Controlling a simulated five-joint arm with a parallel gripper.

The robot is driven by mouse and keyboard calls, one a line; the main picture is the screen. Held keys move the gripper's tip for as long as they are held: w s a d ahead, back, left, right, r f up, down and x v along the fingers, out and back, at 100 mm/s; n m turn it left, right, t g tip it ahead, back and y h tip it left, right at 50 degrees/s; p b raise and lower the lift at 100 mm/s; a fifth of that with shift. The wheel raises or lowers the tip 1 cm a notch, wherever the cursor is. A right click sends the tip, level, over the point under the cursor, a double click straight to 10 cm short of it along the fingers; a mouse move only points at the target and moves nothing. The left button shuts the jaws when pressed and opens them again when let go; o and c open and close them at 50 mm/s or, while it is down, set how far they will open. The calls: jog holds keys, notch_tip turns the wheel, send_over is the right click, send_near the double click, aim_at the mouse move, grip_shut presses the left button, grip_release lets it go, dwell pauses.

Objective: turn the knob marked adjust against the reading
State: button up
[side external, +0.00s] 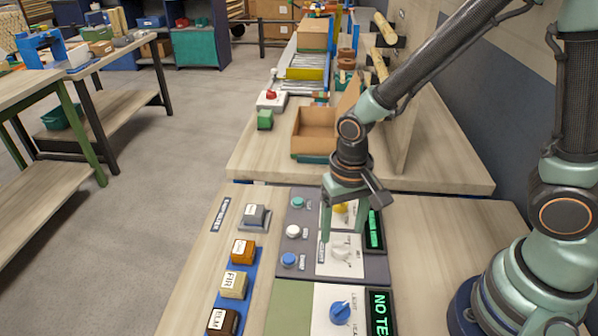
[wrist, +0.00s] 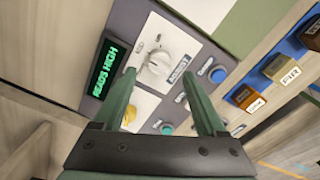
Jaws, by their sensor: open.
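The white adjust knob (wrist: 157,62) stands on a white plate beside a label reading ADJUST (wrist: 180,69). It also shows in the side view (side external: 341,251). The reading, a dark display (wrist: 105,68) with green letters, says READS HIGH in the wrist view; it is partly hidden in the side view (side external: 374,230). My gripper (wrist: 158,74) is open and empty, its fingertips on either side of the white knob in the picture and just short of it. I cannot tell whether they touch it. In the side view my gripper (side external: 342,234) hangs over the panel.
A yellow knob (wrist: 143,103) lies partly behind my finger. Blue (wrist: 217,74) and green (wrist: 167,129) buttons sit close by. A blue knob (side external: 340,312) is on the nearer panel. Labelled wooden blocks (side external: 234,285) line the left, and an open cardboard box (side external: 318,131) stands behind.

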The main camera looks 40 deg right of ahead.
aim_at(341, 243)
jog(key=shift+f, duration=2.35)
grip_shut()
